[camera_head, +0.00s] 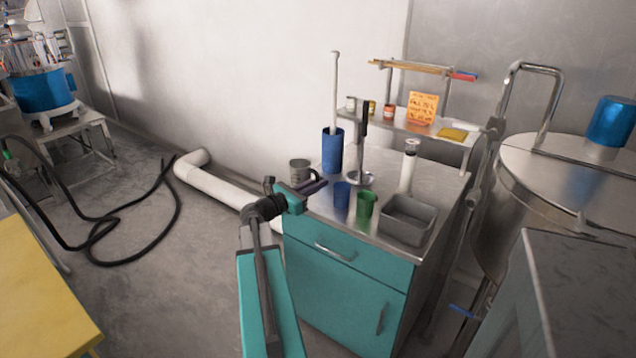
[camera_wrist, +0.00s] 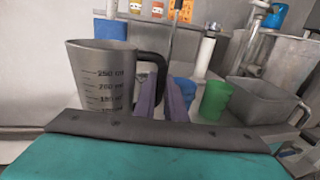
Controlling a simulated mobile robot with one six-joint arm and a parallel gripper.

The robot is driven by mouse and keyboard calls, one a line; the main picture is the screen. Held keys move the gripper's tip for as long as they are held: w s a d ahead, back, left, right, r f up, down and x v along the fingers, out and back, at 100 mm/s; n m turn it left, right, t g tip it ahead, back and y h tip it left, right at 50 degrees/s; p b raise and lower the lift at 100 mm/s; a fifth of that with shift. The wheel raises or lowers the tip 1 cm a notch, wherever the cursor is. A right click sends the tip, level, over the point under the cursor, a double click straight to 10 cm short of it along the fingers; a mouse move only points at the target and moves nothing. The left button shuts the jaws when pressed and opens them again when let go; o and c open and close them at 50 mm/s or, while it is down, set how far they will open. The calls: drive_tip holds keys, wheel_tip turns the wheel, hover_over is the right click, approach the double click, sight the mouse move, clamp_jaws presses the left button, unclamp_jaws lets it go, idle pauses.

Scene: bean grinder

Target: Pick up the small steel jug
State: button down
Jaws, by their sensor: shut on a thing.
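The small steel jug (camera_head: 299,170) is a grey metal cup with a dark handle and printed volume marks. It stands at the left back part of the steel-topped teal cabinet, or just above it; I cannot tell which. In the wrist view the jug (camera_wrist: 103,78) is upright on the left, with its handle (camera_wrist: 158,75) toward the middle. My gripper (camera_head: 312,187) reaches in from the left over the cabinet edge. In the wrist view its purple fingers (camera_wrist: 163,97) are shut on the handle. The fingers hide the lower part of the handle, and the dark gripper edge hides the jug's base.
A blue cup (camera_head: 341,194), a green cup (camera_head: 366,204) and a grey tray (camera_head: 407,220) stand right of my gripper. A tall blue container (camera_head: 332,150) and a steel stand (camera_head: 361,178) are behind. A white cylinder (camera_head: 408,170) stands farther right. A shelf (camera_head: 430,126) is at the wall.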

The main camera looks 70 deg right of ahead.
drive_tip(key=s+a+r+p, duration=0.1)
drive_tip(key=s+a+p, duration=0.1)
drive_tip(key=a, duration=0.7)
drive_tip(key=shift+s, duration=0.2)
idle(0.4)
drive_tip(key=shift+a, duration=0.2)
idle(0.3)
idle(0.7)
